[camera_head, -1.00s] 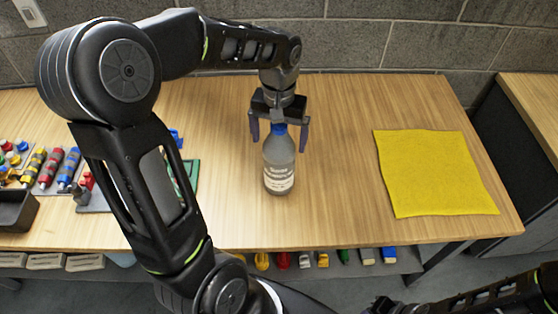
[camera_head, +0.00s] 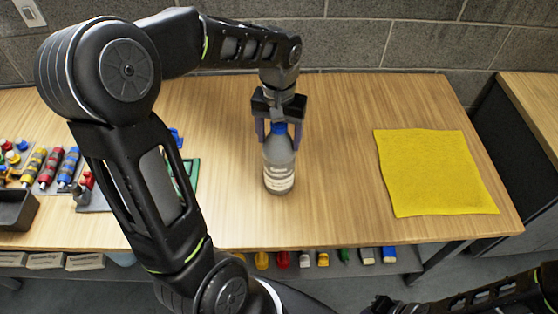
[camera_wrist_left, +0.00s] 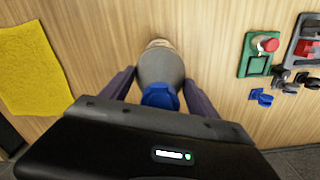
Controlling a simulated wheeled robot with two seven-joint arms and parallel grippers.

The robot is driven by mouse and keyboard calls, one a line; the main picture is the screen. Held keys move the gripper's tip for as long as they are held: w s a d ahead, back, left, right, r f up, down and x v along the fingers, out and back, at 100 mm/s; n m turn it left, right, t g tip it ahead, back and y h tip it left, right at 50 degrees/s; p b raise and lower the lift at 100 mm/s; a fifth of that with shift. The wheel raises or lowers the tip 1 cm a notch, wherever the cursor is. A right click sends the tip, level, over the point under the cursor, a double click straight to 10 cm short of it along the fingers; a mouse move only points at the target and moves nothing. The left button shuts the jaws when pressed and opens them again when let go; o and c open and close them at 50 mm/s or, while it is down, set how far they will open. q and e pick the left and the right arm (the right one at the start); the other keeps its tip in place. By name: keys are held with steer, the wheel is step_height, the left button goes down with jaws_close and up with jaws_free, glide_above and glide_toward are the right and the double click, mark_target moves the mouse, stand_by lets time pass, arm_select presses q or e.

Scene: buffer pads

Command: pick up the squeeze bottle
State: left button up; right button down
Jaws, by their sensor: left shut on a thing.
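The squeeze bottle (camera_head: 279,172) is grey with a blue cap and a pale label. It stands upright on the wooden table in the head view. My left gripper (camera_head: 279,138) is above it, pointing down, with its fingers shut on the bottle's upper part from both sides. In the left wrist view the bottle (camera_wrist_left: 160,70) sits between the two purple-grey fingers, its blue cap nearest the camera. The bottle's base appears to be at the table surface. My right gripper (camera_head: 385,306) shows only partly at the bottom edge, and its jaws are unclear.
A yellow cloth pad (camera_head: 436,172) lies flat on the right of the table (camera_head: 335,215). Red, yellow and blue cylinders (camera_head: 50,168), a dark bin (camera_head: 16,210) and a green item (camera_head: 191,172) are at the left. The wood between bottle and pad is clear.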

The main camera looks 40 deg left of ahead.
arm_select(q)
jaws_close()
steer(key=shift+r, duration=0.1)
stand_by(0.3)
step_height(320, 180, up, 10)
steer(key=shift+f+b, duration=0.1)
steer(key=shift+b, duration=0.5)
stand_by(0.4)
